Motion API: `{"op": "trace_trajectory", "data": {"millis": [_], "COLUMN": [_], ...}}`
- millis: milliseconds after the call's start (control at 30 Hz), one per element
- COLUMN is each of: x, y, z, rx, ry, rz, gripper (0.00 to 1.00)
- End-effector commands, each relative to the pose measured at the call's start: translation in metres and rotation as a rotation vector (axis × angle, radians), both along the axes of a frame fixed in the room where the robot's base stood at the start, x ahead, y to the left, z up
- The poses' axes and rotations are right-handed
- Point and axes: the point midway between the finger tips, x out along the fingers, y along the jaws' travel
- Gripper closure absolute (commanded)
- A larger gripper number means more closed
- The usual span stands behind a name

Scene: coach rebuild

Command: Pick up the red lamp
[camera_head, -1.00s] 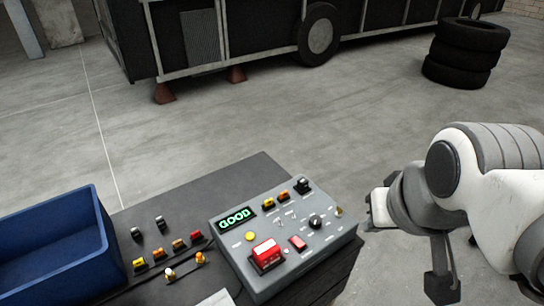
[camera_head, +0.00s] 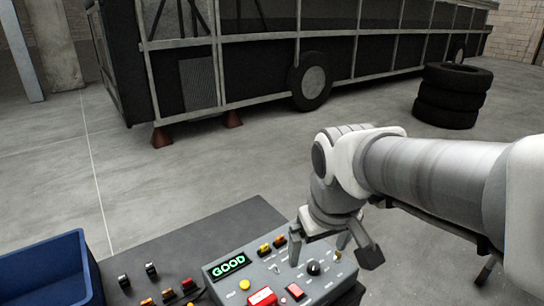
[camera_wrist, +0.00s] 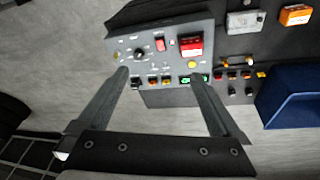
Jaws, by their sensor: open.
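The small red lamp (camera_head: 188,284) lies at the right end of a row of coloured lamps on the dark bench, left of the grey control box (camera_head: 330,284). It also shows in the wrist view (camera_wrist: 218,76), just beyond the box's edge. My gripper (camera_head: 334,250) is open and empty above the right part of the box, well to the right of the red lamp. In the wrist view my gripper's fingers (camera_wrist: 158,78) stand apart over the box's edge, with the red lamp outside them to the right.
The box carries a lit GOOD display (camera_head: 230,265), a large red switch (camera_head: 262,297), a smaller red one (camera_head: 295,291) and a knob (camera_head: 313,269). Orange lamps and two black parts (camera_head: 151,269) lie near the red lamp. A blue bin (camera_head: 45,270) stands at the left.

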Motion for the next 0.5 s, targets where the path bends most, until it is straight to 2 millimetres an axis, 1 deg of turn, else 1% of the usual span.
{"op": "trace_trajectory", "data": {"millis": [33,200,300,400,500], "x": [0.008,0.028,0.038,0.044,0.048], "y": [0.009,0.04,0.058,0.072,0.082], "z": [-0.011,-0.039,-0.056,-0.07,-0.078], "rx": [-0.005,-0.013,-0.011,-0.006,-0.002], "ry": [0.025,0.092,0.128,0.155,0.171], "rz": [0.035,0.148,0.21,0.258,0.291], "gripper": [0.0,0.0,0.0,0.0,0.0]}}
